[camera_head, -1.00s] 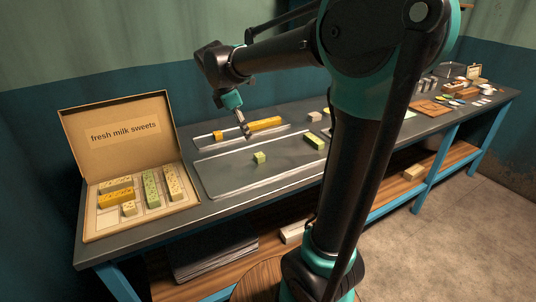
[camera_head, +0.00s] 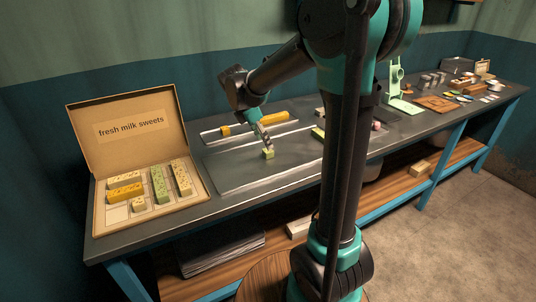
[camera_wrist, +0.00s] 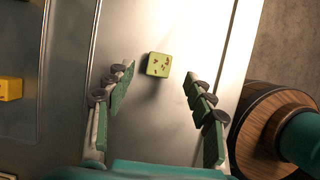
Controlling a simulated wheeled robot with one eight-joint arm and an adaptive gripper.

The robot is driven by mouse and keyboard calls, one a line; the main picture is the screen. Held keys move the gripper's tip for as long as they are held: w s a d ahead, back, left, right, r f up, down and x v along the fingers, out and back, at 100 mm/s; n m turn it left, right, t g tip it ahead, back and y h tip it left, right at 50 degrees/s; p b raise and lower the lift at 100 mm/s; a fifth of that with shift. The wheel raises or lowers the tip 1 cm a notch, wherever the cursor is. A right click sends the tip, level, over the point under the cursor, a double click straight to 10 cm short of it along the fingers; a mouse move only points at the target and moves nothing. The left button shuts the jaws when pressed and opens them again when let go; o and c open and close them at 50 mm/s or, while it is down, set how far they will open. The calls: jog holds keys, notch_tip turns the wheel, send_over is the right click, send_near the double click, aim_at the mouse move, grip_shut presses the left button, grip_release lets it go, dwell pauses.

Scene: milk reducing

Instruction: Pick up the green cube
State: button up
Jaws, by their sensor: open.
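The green cube (camera_head: 268,154) sits on a metal tray (camera_head: 235,180) on the workbench. My gripper (camera_head: 266,145) is right above the cube in the head view, pointing down. In the wrist view my gripper (camera_wrist: 158,78) is open and empty, with one finger on each side.
An open sweets box (camera_head: 207,193) with several yellow and green pieces stands at the left. Behind the cube is a smaller tray with an orange bar (camera_head: 267,118) and an orange cube (camera_head: 225,130).

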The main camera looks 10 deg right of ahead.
aim_at(267, 150)
jog(key=shift+a+x, duration=0.15)
jog(key=shift+x, duration=1.2)
jog(key=shift+a+x, duration=0.15)
jog(key=shift+x, duration=1.2)
jog(key=shift+c, duration=0.3)
jog(key=c, duration=1.1)
jog(key=shift+c, duration=0.2)
